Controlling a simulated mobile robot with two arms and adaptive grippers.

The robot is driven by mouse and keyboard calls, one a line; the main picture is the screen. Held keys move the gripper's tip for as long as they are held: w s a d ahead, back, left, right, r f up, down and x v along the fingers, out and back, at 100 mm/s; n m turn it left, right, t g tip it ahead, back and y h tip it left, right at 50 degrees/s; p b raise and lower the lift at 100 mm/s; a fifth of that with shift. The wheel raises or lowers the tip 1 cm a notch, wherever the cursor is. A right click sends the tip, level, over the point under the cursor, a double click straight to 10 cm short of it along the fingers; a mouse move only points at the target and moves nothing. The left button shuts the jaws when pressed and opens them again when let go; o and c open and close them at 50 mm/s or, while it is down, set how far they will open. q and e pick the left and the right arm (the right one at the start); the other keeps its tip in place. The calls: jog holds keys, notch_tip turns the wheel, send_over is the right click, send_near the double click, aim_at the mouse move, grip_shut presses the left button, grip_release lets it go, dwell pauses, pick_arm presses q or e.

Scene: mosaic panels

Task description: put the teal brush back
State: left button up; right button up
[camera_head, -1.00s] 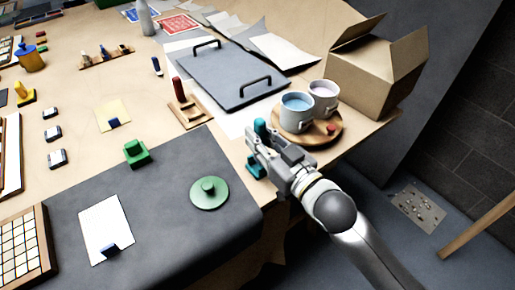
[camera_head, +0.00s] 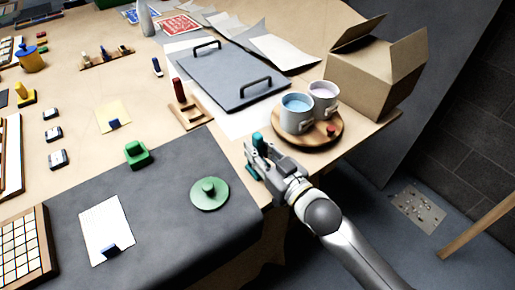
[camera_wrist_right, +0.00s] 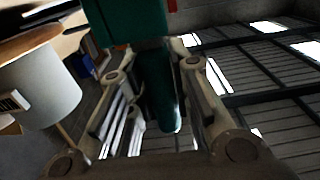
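The teal brush (camera_head: 258,141) is at the right part of the table, close to the grey mat's corner. Its rounded handle stands up beside my right gripper (camera_head: 259,158), and a teal lower part (camera_head: 250,171) shows past the fingers. In the right wrist view, the brush's handle (camera_wrist_right: 158,90) lies between the two fingers, which close around it, with a wider teal block above. Whether the brush touches the table cannot be told. My left gripper is not in view.
A round wooden tray (camera_head: 312,140) with a blue cup (camera_head: 297,114) and a pink cup (camera_head: 323,97) stands just behind my right gripper. A cardboard box (camera_head: 375,75) is farther right. A green round piece (camera_head: 209,194) lies on the grey mat (camera_head: 165,225).

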jog(key=o, duration=0.3)
jog(key=shift+r, duration=0.15)
jog(key=shift+b+v, duration=0.75)
jog(key=shift+v, duration=5.25)
